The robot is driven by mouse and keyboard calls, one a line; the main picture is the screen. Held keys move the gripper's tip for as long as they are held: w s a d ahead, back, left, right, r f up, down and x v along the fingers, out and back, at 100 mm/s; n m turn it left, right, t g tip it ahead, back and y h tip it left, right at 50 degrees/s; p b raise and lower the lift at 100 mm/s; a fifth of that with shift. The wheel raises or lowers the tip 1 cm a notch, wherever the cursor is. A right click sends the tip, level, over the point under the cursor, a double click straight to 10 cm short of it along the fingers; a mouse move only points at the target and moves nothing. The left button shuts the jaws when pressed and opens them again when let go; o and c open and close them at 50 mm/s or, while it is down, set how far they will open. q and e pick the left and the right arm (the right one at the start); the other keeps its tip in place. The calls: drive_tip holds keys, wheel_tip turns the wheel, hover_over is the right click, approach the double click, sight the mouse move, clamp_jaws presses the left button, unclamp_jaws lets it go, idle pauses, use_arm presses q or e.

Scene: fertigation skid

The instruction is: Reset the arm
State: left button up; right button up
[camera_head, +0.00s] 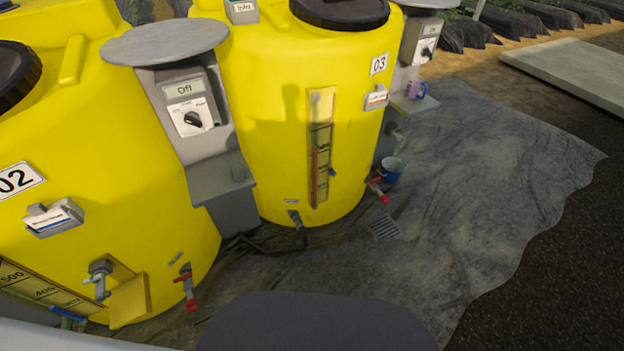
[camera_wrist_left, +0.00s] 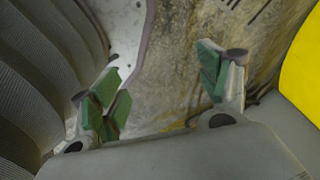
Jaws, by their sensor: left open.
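My left gripper (camera_wrist_left: 165,92) shows in the left wrist view. Its two green-padded fingers stand wide apart with nothing between them. Below them is the wet-looking grey ground sheet. A ribbed grey part fills the left side of that view, and a yellow surface (camera_wrist_left: 302,65) shows at the right edge. Neither gripper shows in the head view. My right gripper is not in view.
In the head view, yellow tank 02 (camera_head: 120,140) and yellow tank 03 (camera_head: 270,90) stand with grey control boxes, one reading Off (camera_head: 190,105). The ground sheet (camera_head: 480,180) at right is mostly clear.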

use_arm(q)
drive_tip(key=s+a+r+p, duration=0.2)
drive_tip(key=s+p, duration=0.4)
drive_tip(key=s+a+r+p, duration=0.1)
drive_tip(key=s+r+p, duration=0.2)
drive_tip(key=s+p, duration=0.4)
drive_tip(key=shift+a, duration=0.35)
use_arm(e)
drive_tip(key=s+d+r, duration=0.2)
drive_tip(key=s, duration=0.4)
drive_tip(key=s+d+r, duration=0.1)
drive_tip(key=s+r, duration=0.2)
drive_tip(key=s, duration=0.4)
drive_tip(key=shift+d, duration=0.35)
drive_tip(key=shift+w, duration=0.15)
